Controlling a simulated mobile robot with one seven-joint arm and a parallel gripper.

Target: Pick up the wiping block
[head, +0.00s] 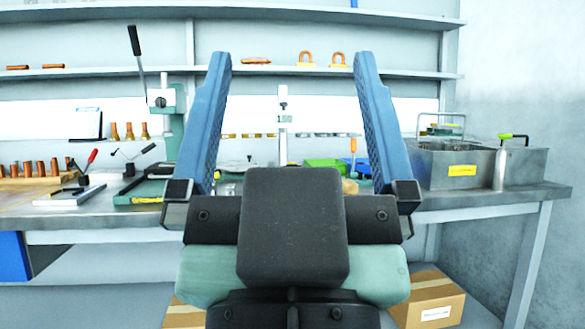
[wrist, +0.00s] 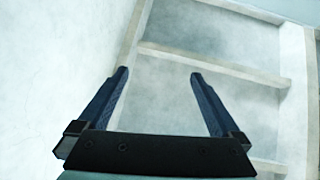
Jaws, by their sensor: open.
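My gripper (head: 293,62) is raised in front of the workbench, with its two blue ridged fingers spread wide and nothing between them. It also shows in the wrist view (wrist: 158,74), open and empty, against a pale wall and shelf frames. I cannot pick out the wiping block for sure in either view. A small tan piece (head: 349,186) sits on the bench beside the right finger, partly hidden, and I cannot tell what it is. My gripper and wrist hide much of the middle of the bench.
The workbench (head: 470,198) runs across the view. Metal bins (head: 450,172) stand at its right end. A lever press (head: 163,98), a rack of copper pieces (head: 20,183) and a red-handled clamp (head: 85,168) stand at left. A green tray (head: 325,164) lies mid-bench. Shelves are behind; cardboard boxes (head: 437,300) below.

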